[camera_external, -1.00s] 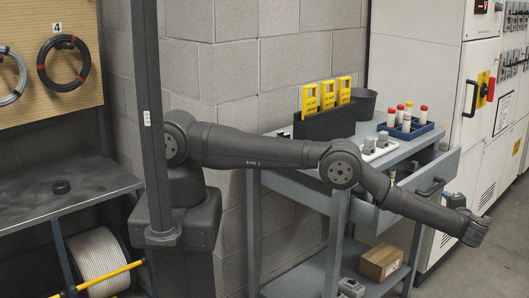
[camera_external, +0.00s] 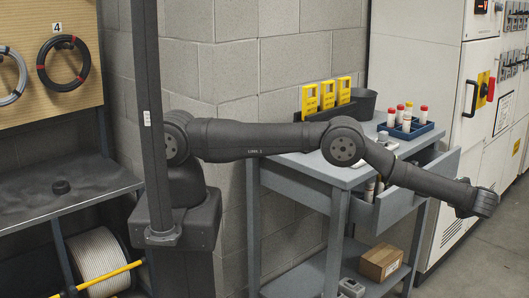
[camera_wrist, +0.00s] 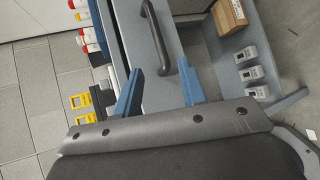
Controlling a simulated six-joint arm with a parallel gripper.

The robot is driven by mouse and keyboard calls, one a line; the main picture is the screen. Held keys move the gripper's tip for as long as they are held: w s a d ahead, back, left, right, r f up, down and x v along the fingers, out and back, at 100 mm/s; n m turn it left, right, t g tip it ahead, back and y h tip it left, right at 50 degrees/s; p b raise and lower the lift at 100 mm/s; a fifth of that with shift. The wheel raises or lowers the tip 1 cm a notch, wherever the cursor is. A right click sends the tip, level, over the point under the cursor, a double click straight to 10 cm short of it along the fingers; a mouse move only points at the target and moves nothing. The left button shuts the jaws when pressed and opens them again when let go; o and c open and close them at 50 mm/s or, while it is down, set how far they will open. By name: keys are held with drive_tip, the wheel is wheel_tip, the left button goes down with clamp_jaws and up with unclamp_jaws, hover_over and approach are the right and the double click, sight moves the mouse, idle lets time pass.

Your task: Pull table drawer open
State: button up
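The grey table (camera_external: 325,170) has a drawer (camera_external: 397,205) that stands partly pulled out, with small items inside (camera_external: 371,188). Its grey front (camera_wrist: 182,50) fills the middle of the wrist view. The black bar handle (camera_wrist: 158,45) is on that front. In the external view my forearm covers the handle. My gripper (camera_wrist: 161,80) is open, with two blue fingers pointing at the drawer front. The near end of the handle lies between the fingertips in the wrist picture, and the fingers are not closed on it. Whether they touch anything cannot be told.
On the tabletop are yellow devices (camera_external: 310,98), a dark bin (camera_external: 362,103) and a blue rack (camera_external: 405,130) of capped bottles. A cardboard box (camera_external: 380,262) and grey devices (camera_wrist: 246,55) are on the lower shelf. A white cabinet (camera_external: 425,75) stands at the right. Floor in front is free.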

drive_tip(key=w+a+r+n+g+h, duration=0.1)
drive_tip(key=w+a+r+n+g, duration=0.15)
drive_tip(key=r+g, duration=0.35)
drive_tip(key=w+a+r+n+g+h, duration=0.1)
drive_tip(key=w+r+n+g, duration=0.25)
drive_tip(key=r, duration=0.35)
drive_tip(key=shift+t, duration=0.25)
drive_tip(key=x, duration=1.7)
drive_tip(key=shift+w+f, duration=0.1)
drive_tip(key=shift+w, duration=0.1)
clamp_jaws()
